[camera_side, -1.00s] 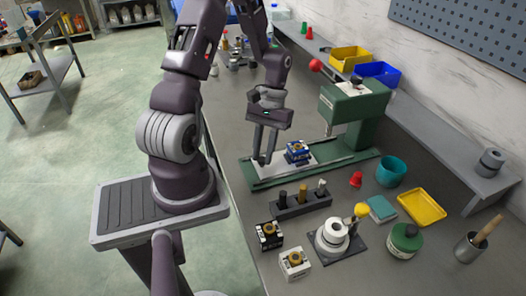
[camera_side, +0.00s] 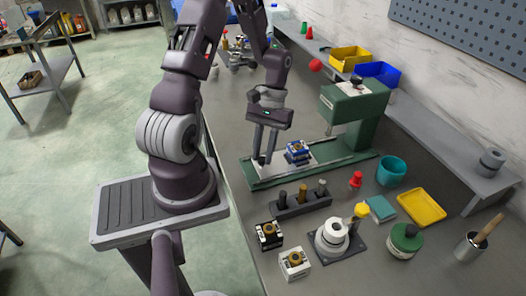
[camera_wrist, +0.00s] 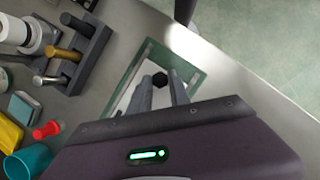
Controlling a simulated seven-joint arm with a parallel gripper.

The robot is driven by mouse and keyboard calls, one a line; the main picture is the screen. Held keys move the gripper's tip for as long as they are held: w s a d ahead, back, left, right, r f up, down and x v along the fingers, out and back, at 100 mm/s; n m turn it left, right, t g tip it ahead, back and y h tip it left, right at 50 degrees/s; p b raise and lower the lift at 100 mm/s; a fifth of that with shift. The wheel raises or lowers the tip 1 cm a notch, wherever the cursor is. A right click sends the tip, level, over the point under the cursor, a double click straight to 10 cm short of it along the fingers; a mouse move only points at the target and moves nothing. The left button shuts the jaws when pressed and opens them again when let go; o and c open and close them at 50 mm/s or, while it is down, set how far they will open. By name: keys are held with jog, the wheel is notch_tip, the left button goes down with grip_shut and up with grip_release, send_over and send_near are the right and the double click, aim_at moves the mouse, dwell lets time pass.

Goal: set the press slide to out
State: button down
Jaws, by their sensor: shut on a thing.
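The green press (camera_side: 352,108) stands on a long green base on the bench. Its pale slide plate (camera_side: 274,172) lies along the base, with a blue block (camera_side: 298,148) with a brassy top on it, in front of the press head. My gripper (camera_side: 265,160) points down at the near left end of the slide. In the wrist view a dark knob (camera_wrist: 159,79) shows between the tips of my gripper (camera_wrist: 161,88), which are shut on it. The blue block is hidden in the wrist view.
A rack with several posts (camera_side: 302,201) stands in front of the base. The bench left of the base is clear.

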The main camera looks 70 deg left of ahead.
dwell(0.3)
jog(key=shift+s, duration=2.3)
jog(key=c, duration=1.2)
grip_release()
jog(key=shift+c, duration=0.2)
jog(key=shift+w+a+r, duration=0.1)
jog(key=shift+w+r, duration=0.05)
jog(key=shift+r, duration=0.05)
jog(key=v, duration=0.6)
jog(key=shift+r, duration=0.35)
